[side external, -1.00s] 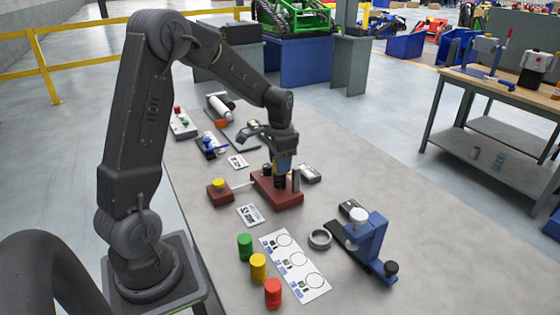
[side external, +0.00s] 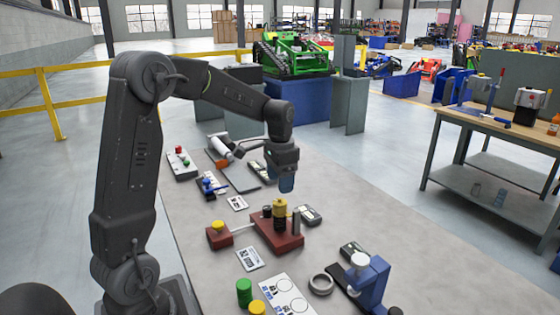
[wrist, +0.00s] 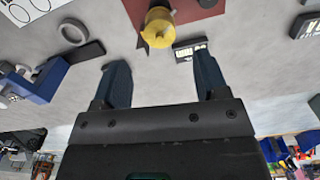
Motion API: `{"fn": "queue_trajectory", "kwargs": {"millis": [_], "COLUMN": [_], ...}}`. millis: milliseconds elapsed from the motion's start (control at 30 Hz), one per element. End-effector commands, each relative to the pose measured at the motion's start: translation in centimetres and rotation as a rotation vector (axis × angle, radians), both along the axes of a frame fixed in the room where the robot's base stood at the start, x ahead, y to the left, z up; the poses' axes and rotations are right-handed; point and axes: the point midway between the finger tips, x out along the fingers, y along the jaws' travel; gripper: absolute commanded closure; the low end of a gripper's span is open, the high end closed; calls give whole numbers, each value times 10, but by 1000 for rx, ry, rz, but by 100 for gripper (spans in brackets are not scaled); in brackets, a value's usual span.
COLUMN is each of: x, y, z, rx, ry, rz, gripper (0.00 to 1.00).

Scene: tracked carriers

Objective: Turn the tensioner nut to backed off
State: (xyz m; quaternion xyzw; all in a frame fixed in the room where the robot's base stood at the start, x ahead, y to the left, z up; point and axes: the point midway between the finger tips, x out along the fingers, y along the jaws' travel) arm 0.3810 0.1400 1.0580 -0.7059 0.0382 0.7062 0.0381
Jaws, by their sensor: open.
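The tensioner nut (side external: 280,207) looks like a yellow cylinder standing on a dark red base (side external: 284,244) in the side external view. In the wrist view the yellow nut (wrist: 158,27) is near the top middle, beyond my fingertips, with part of the red base (wrist: 205,9) at the top edge. My gripper (side external: 287,186) is above the nut and apart from it. In the wrist view my gripper (wrist: 162,72) has its two fingers wide apart with nothing between them. I cannot tell the nut's rotation from any mark.
A small red block with a yellow button (side external: 218,230) is left of the base, joined by a pale rod. A dark upright post (side external: 296,223) stands on the base. A grey ring (side external: 321,284) and a blue fixture (side external: 371,282) are in front.

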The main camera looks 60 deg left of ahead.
Motion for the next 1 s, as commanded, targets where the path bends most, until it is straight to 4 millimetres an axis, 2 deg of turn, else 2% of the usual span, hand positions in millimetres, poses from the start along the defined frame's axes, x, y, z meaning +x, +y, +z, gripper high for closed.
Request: {"fn": "queue_trajectory", "kwargs": {"millis": [100, 333, 767, 867, 1000], "x": [1, 0, 0, 0, 0], "y": [0, 0, 0, 0, 0], "z": [26, 54, 60, 60, 62], "rx": [2, 1, -1, -1, 0], "ry": [-4, 0, 2, 1, 0], "rz": [0, 0, -6, -85, -276], "gripper": [33, 33, 33, 33, 33]}}
